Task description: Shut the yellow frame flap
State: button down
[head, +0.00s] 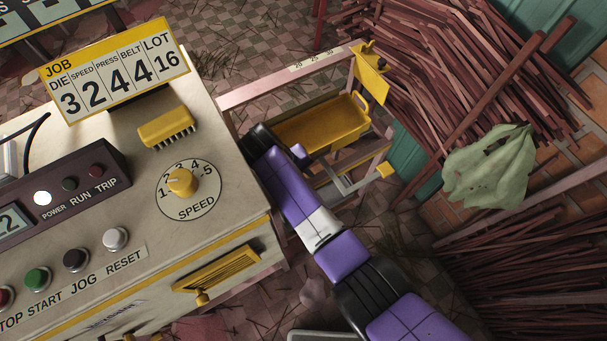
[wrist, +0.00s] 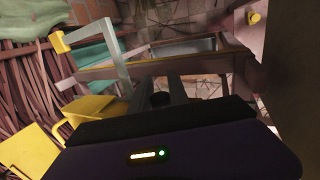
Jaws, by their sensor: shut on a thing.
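In the head view my arm and the machine edge hide the fingertips.
A yellow tray (head: 315,125) sits within pink rails (head: 290,80), with a yellow plate (head: 371,72) at their outer end. The machine's control top (head: 130,200) fills the left. Bundled sticks (head: 430,90) and a pale green cloth (head: 490,168) lie at right.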

dwell(0.4)
jog(key=c, duration=1.3)
grip_release()
jog(key=shift+r, duration=0.1)
notch_tip(320, 180, up, 20)
jog(key=p, duration=0.4)
jog(key=shift+p, duration=0.4)
